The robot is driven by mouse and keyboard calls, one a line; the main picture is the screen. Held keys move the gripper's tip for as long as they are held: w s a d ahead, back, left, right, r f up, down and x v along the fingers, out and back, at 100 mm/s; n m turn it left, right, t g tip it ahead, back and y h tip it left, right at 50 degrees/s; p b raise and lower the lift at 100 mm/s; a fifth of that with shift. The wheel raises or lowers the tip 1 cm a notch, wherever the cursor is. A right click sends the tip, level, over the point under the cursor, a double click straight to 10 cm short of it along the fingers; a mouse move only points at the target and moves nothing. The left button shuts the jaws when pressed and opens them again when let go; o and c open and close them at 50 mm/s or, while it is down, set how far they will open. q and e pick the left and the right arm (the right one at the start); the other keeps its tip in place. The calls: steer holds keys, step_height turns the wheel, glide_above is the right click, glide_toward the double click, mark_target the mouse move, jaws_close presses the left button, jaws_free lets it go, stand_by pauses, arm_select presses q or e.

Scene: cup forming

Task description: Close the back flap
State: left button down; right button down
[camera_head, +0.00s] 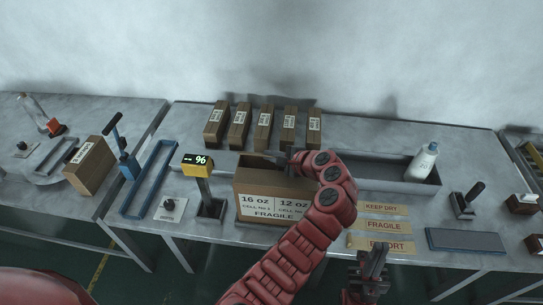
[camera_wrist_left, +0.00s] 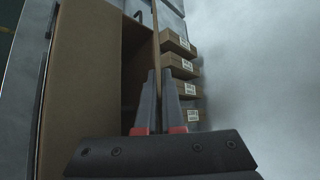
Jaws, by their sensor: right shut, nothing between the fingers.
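A brown cardboard box (camera_head: 274,206) stands on the table, marked 16 oz, 12 oz and FRAGILE. Its top is at least partly open, and its dark inside shows in the left wrist view (camera_wrist_left: 134,60). The upright back edge of the box (camera_wrist_left: 156,38), wall or flap, runs toward my left fingertips. My left gripper (camera_head: 284,159) is at the back top of the box; in its wrist view the two fingers (camera_wrist_left: 159,75) stand a little apart. I cannot tell whether they touch the cardboard. My right gripper (camera_head: 374,252) is shut and empty in front of the table, right of the box.
Several small cartons (camera_head: 263,130) stand in a row behind the box. A grey tray (camera_head: 385,180) holds a white bottle (camera_head: 423,162). A yellow display (camera_head: 197,165) stands left of the box. Labels (camera_head: 386,226) lie to its right, beside a dark blue pad (camera_head: 465,241).

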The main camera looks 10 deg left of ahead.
arm_select(q)
steer(key=shift+s+f+t+b, duration=0.1)
steer(key=shift+f+t+b, duration=0.1)
steer(key=shift+t+b, duration=0.15)
steer(key=shift+n, duration=0.3)
steer(key=shift+r, duration=0.1)
steer(key=c, duration=1)
jaws_free()
steer(key=shift+c, duration=0.2)
